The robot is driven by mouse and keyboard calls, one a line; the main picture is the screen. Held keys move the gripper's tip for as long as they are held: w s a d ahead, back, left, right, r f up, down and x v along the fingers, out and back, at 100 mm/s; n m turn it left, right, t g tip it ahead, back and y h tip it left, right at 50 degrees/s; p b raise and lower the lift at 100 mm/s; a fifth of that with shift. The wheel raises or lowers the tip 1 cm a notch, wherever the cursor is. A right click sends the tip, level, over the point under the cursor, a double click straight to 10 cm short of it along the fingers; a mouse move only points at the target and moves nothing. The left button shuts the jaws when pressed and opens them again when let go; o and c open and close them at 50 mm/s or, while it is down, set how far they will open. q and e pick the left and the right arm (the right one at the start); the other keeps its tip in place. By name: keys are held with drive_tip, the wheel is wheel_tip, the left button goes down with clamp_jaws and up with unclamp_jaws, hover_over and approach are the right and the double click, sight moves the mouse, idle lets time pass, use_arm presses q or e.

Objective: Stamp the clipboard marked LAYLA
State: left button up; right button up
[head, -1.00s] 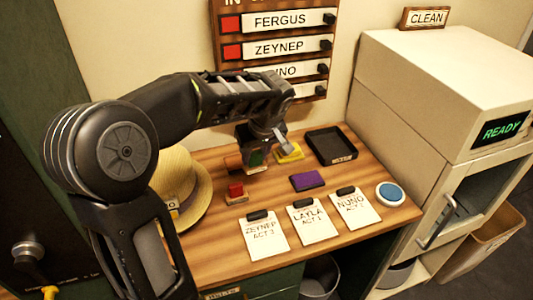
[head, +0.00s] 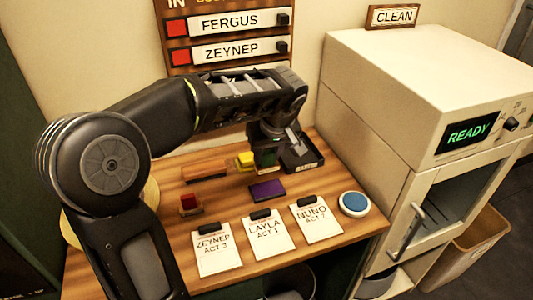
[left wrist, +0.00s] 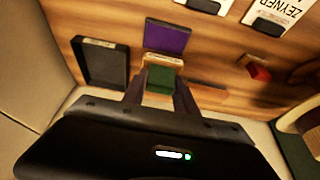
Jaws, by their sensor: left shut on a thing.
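The LAYLA clipboard (head: 268,240) lies on the table between the ZEYNEP clipboard (head: 216,255) and the NUNO clipboard (head: 318,226). My left gripper (head: 266,155) is over the back of the table, shut on a green block, probably a stamp, which shows between the fingers in the left wrist view (left wrist: 160,79). A pale label, its text too small to read, shows at the block's far side. A purple pad (head: 267,190) lies between the gripper and the clipboards; it also shows in the left wrist view (left wrist: 166,37). My right gripper is not in view.
A black tray (head: 310,160) stands right of the gripper, a yellow block (head: 244,160) left of it. A red block (head: 189,203) is further left. A white cabinet reading READY (head: 400,140) bounds the table's right side.

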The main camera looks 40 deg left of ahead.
sight(268, 172)
use_arm(q)
drive_tip(key=shift+f+b, duration=1.75)
drive_tip(key=shift+f, duration=1.25)
drive_tip(key=shift+f+b, duration=0.55)
drive_tip(key=shift+b, duration=0.05)
drive_tip(key=shift+s+f+b, duration=0.15)
drive_tip(key=shift+f+b, duration=0.05)
drive_tip(key=shift+b, duration=0.1)
idle(0.7)
drive_tip(key=shift+r, duration=0.1)
drive_tip(key=shift+r+p, duration=2.1)
drive_tip(key=shift+r, duration=1.5)
